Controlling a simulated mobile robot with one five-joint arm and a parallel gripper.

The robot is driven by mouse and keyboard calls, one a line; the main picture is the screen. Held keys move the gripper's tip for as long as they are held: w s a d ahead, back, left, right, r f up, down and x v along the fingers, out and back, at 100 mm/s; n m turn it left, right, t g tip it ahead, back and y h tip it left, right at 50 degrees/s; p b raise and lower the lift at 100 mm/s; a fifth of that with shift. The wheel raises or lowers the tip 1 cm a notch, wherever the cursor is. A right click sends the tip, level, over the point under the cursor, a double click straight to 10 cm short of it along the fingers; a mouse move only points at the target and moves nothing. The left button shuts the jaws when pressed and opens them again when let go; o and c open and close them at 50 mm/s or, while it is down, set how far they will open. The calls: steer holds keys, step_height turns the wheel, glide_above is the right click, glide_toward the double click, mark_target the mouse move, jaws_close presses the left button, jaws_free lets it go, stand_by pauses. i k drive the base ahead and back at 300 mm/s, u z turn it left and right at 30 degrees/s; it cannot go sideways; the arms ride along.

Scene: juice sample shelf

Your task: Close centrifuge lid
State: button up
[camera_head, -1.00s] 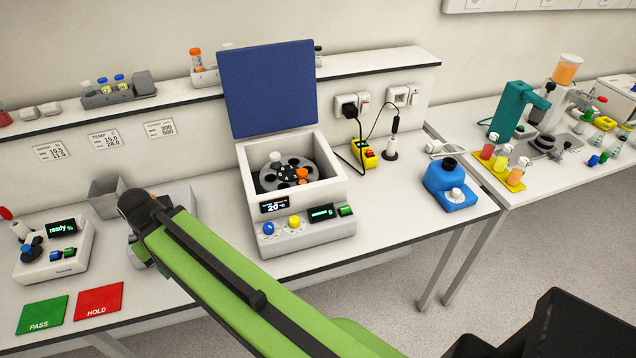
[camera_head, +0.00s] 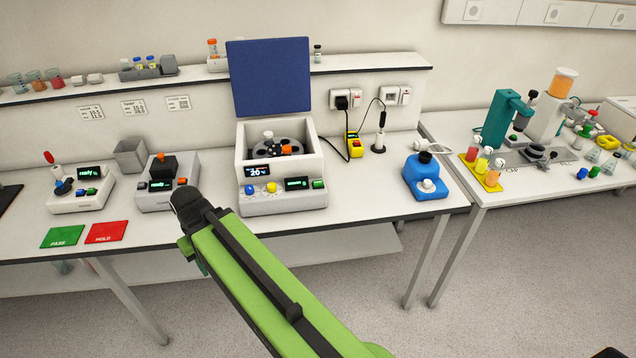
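The centrifuge (camera_head: 283,199) is a white box on the bench, with a small display, a blue knob, a yellow knob and a green button on its front. Its blue lid (camera_head: 270,77) stands upright and open at the back. The dark rotor (camera_head: 292,147) inside is exposed, with a white-capped and an orange-capped tube in it. My green arm reaches up from the lower right, and its dark end lies in front of the bench, left of and lower in the picture than the centrifuge. My gripper's fingers are hidden, so I cannot tell if they are open or shut.
Left of the centrifuge stand two small devices (camera_head: 152,199) (camera_head: 68,203), a grey bin (camera_head: 130,157), and green PASS (camera_head: 62,236) and red HOLD (camera_head: 106,232) mats. A shelf (camera_head: 200,83) runs behind the lid.

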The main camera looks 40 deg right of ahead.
mark_target(268, 77)
steer(key=k, duration=1.4)
steer(key=z, duration=0.65)
steer(key=i, duration=1)
steer(key=u, duration=0.1)
steer(key=k, duration=1.15)
steer(key=z, duration=0.6)
steer(key=i, duration=1.45)
steer(key=u, duration=0.4)
